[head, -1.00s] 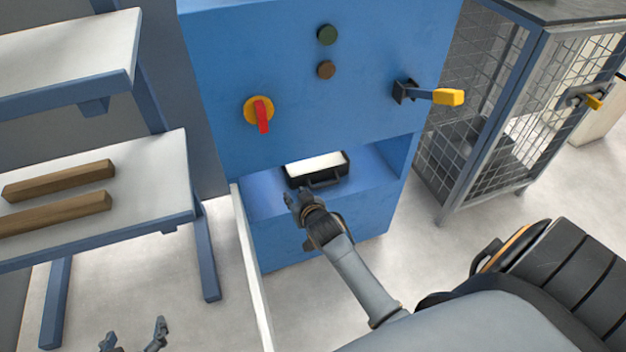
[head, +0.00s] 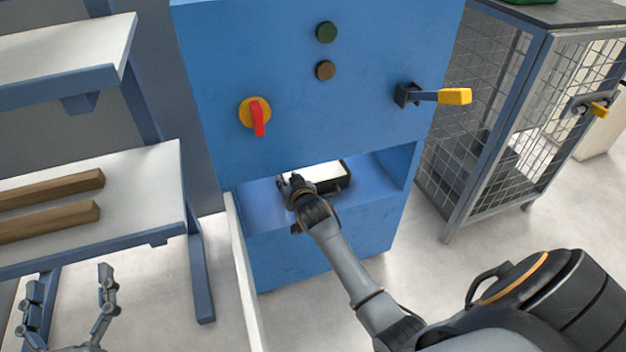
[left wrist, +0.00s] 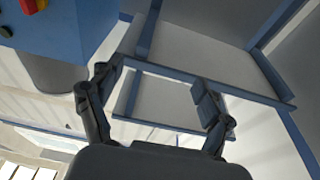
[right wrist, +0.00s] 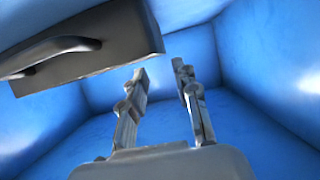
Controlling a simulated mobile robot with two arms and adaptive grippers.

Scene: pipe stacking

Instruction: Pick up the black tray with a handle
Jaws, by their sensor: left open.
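The black tray (head: 336,186), with a white inside, sits in the recess of the blue cabinet. In the right wrist view the dark tray (right wrist: 125,45) is at the upper left, with its handle (right wrist: 60,48) on the front face. My right gripper (head: 288,184) is in the recess opening and covers the tray's left part and handle in the head view. In the right wrist view my right gripper (right wrist: 158,74) has its fingers apart with nothing between them, below and right of the handle. My left gripper (head: 68,288) is open and empty at the lower left.
The blue cabinet (head: 300,110) carries a red-yellow switch (head: 256,116), round buttons and a yellow-ended lever (head: 454,96). A shelf rack (head: 140,190) with wooden bars (head: 50,192) stands left. A mesh cage (head: 490,130) stands right. A white panel edge (head: 243,270) rises near the recess.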

